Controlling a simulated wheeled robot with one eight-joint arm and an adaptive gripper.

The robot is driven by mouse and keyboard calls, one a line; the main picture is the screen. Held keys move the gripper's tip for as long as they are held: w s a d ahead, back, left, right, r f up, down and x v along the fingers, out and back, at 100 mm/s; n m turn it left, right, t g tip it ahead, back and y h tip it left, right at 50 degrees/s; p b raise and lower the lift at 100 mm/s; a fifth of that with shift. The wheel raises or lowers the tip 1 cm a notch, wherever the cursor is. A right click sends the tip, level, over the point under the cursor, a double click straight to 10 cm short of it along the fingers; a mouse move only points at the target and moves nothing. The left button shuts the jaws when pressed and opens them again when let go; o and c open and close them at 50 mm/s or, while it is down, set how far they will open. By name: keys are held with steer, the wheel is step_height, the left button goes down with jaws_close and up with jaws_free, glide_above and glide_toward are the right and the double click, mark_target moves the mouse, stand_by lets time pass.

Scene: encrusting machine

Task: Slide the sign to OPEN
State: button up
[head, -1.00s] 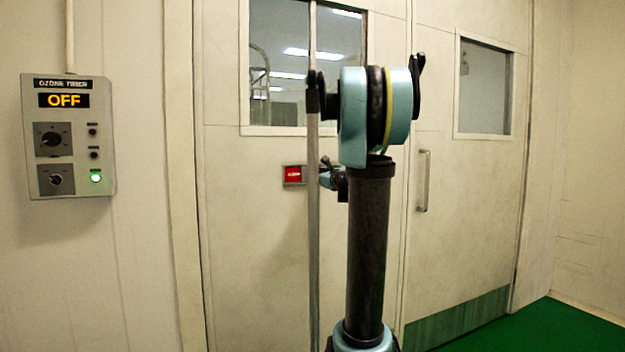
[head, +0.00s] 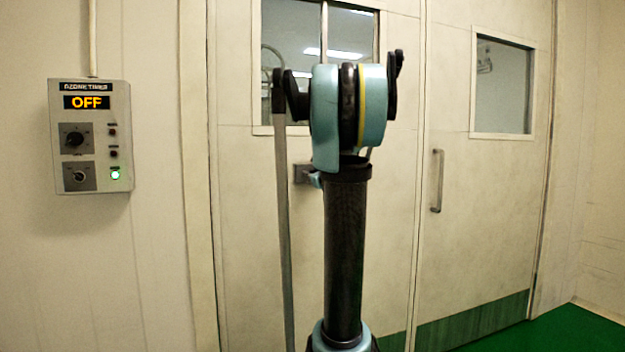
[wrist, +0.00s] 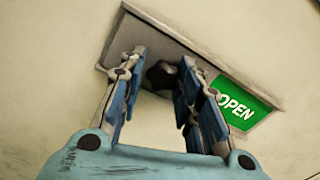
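The sign (wrist: 235,104) is on the door, and its right part shows green with the white word OPEN in the wrist view. A grey sliding cover (wrist: 200,52) lies over its left part; in the head view the cover (head: 301,173) shows just left of my arm. A dark knob (wrist: 164,76) sticks out of the cover. My gripper (wrist: 160,68) is open, its two blue fingers on either side of the knob with small gaps visible. The right finger hides part of the cover and the green edge. In the head view my arm hides most of the gripper.
An ozone timer box (head: 92,135) reading OFF hangs on the wall at left. The door has windows and a vertical handle (head: 437,180) at right. The green floor (head: 570,330) is clear at lower right.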

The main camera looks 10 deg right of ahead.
steer(key=shift+o, duration=1.2)
steer(key=shift+a, duration=0.25)
steer(key=shift+d, duration=0.1)
steer(key=s+d, duration=0.1)
steer(key=s, duration=1)
steer(key=shift+s+d, duration=0.25)
steer(key=shift+s, duration=0.15)
